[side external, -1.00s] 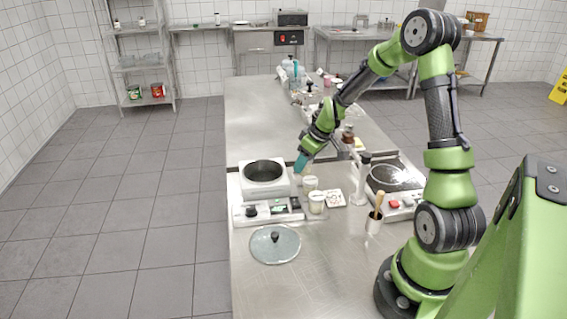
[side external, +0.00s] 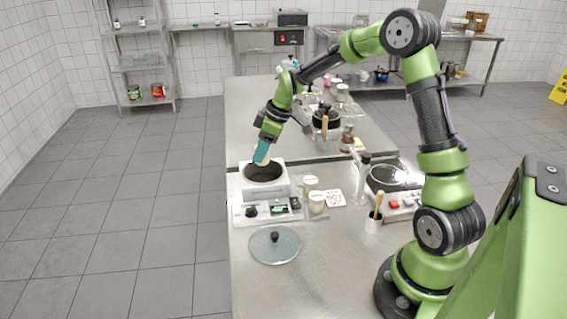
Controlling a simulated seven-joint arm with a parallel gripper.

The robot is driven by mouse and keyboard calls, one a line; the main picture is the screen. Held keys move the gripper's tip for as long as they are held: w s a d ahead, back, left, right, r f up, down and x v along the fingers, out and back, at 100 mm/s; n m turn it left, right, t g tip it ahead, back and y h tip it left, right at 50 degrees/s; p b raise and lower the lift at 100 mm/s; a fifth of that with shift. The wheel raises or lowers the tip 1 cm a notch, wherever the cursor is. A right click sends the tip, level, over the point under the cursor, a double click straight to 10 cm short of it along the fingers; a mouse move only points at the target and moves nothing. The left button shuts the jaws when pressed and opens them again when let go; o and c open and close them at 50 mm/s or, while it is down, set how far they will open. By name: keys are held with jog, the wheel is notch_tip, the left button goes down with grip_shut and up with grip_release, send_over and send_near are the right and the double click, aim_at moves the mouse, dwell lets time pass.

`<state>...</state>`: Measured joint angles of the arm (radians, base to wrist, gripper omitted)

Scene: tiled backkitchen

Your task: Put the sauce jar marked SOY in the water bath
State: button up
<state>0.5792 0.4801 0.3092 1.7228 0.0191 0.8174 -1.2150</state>
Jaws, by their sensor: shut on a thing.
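The water bath (side external: 280,188) is a white box with a round dark opening on top, standing on the left side of the steel counter. My gripper (side external: 261,160), with teal fingers, points down over its opening. It is shut on a small pale jar (side external: 262,164), mostly hidden by the fingers, at or just above the opening. Whether the jar touches the bath cannot be told. Two other pale-lidded jars stand right of the bath, one further back (side external: 311,181) and one in front (side external: 317,205). No SOY marking is readable on any jar at this size.
A glass lid with a dark knob (side external: 274,245) lies in front of the bath. A control panel (side external: 265,209) sits at its front. To the right are a small card (side external: 335,198), a cup with a wooden-handled tool (side external: 374,222) and a hotplate (side external: 392,178).

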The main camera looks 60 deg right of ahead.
jog(key=shift+f, duration=4)
jog(key=shift+f, duration=0.2)
jog(key=o, duration=1.2)
jog(key=shift+o, duration=0.3)
jog(key=shift+o, duration=1.1)
jog(key=shift+r, duration=5.8)
